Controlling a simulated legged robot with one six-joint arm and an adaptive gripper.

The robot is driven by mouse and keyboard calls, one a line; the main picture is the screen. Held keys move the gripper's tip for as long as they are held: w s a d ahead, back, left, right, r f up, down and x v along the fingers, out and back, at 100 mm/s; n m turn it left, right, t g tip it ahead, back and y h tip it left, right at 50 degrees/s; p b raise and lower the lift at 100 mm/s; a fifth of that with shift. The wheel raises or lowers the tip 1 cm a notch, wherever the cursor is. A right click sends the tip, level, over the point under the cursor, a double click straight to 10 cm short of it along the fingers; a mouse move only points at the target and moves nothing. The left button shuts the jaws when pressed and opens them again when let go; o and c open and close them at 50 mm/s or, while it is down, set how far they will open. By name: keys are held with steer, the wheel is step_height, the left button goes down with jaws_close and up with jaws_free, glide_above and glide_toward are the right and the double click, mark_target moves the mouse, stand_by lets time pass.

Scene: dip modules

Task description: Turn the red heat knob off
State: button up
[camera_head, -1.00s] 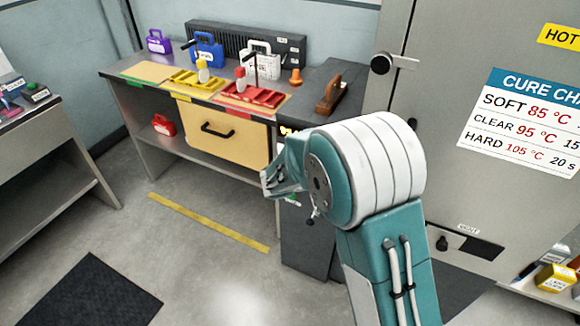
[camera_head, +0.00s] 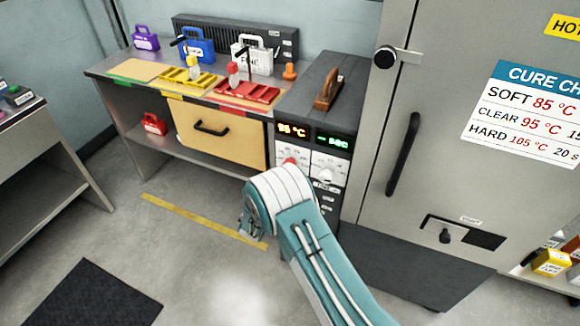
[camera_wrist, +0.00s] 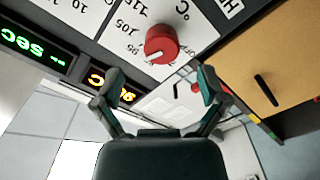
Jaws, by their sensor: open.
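The red heat knob (camera_wrist: 161,44) stands out from a white dial plate with temperature marks, upside down in the wrist view. A pale pointer line on it points down and left, toward the marks. In the head view the red knob (camera_head: 290,161) shows just above my arm, on the control panel's left side. My gripper (camera_wrist: 161,88) is open and empty, fingers spread on either side of the knob's line and apart from it. In the head view my arm hides the fingers. The orange temperature display (camera_head: 292,130) seems to read 95 °C.
A green seconds display (camera_head: 332,140) and a second, white dial (camera_head: 326,173) sit to the right of the red knob. The tall grey oven door (camera_head: 440,150) stands further right. A yellow drawer front (camera_head: 222,138) is to the left. The floor in front is clear.

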steer(key=x, duration=0.5)
steer(key=shift+w+a+f, duration=0.1)
steer(key=shift+w+a, duration=0.15)
steer(key=shift+w, duration=0.15)
steer(key=shift+w+d, duration=0.2)
steer(key=shift+w, duration=0.3)
steer(key=shift+d, duration=0.15)
steer(key=c, duration=1.1)
